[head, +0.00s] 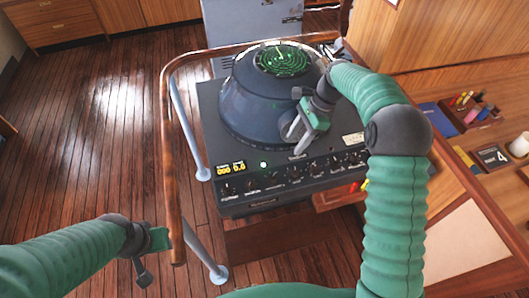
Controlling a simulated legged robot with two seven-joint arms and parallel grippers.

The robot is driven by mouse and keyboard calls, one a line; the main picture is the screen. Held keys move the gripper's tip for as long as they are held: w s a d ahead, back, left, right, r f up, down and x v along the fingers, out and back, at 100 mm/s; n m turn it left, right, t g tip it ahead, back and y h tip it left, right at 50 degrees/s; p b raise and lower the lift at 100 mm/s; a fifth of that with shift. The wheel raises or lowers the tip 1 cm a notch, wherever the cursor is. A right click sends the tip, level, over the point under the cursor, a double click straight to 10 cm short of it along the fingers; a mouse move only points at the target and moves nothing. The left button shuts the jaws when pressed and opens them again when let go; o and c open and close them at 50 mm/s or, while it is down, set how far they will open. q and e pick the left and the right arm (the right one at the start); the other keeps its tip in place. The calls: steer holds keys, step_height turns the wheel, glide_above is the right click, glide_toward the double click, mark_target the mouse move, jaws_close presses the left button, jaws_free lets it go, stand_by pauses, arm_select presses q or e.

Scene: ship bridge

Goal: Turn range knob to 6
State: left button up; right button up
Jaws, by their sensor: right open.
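The radar console (207,105) stands in the middle, with a dark cone housing and a round green screen (284,60) on top. A row of small dark knobs (295,172) runs along its front panel. Their labels are too small to read, so I cannot tell which is the range knob or where it points. My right gripper (299,135) is open and empty above the panel, in front of the cone and behind the knob row. My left gripper (150,257) is at the lower left, outside the wooden rail, away from the console; its jaw opening is unclear.
A wooden handrail (168,130) on pale posts curves around the console's left side. A wooden desk at right holds pens, a mug (519,146) and a calendar block (490,157). Floor at left is clear.

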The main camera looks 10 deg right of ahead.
steer(key=p, duration=0.5)
glide_toward(273, 175)
steer(key=x, duration=0.8)
steer(key=shift+d+f, duration=0.1)
steer(key=shift+f, duration=0.15)
steer(key=shift+s, duration=0.35)
steer(key=shift+a, duration=0.25)
steer(key=shift+c, duration=0.7)
steer(key=shift+w+a, duration=0.15)
steer(key=shift+w, duration=0.05)
steer(key=c, duration=0.5)
jaws_close()
arm_select(q)
steer(key=v, duration=0.5)
steer(key=shift+s+a+r, duration=0.25)
steer(key=shift+s+a, duration=0.15)
